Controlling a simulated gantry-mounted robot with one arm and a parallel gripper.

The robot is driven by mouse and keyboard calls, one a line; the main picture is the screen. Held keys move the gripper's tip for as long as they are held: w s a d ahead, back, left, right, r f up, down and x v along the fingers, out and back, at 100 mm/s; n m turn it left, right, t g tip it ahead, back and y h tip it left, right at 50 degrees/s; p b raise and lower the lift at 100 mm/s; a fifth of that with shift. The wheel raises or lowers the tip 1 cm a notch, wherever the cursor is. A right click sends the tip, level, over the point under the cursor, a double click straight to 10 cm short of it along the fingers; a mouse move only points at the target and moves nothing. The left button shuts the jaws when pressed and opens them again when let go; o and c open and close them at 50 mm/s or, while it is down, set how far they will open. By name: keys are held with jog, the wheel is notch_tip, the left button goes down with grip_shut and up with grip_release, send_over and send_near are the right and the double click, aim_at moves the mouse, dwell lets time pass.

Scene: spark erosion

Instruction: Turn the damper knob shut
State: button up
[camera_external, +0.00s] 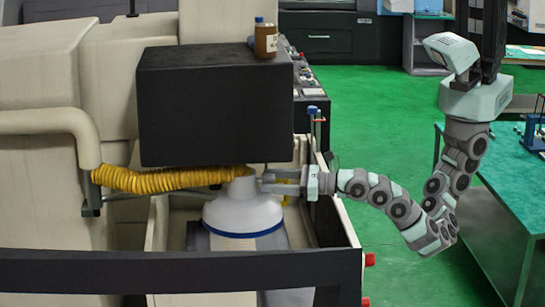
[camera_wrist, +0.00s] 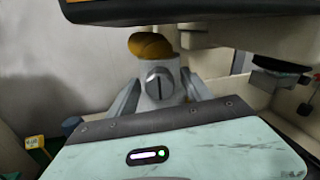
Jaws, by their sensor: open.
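The damper knob (camera_wrist: 161,83) is a round grey disc with a dark slot that stands upright in the wrist view. It sits on the pale neck of a white hood (camera_external: 243,215), which has a blue band near its base. In the external view my gripper (camera_external: 270,181) reaches in from the right, its fingers level and close to the neck. In the wrist view my gripper (camera_wrist: 160,79) is open, with one finger on each side of the knob. Contact between fingers and knob cannot be told. The knob is not clearly visible in the external view.
A black box (camera_external: 215,105) hangs just above my gripper, with a brown bottle (camera_external: 265,38) on top. A yellow ribbed hose (camera_external: 165,181) joins the neck from the left. The tank wall (camera_external: 340,215) stands below my wrist. Green floor (camera_external: 365,100) is open behind.

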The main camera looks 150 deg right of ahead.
grip_shut()
dwell(0.6)
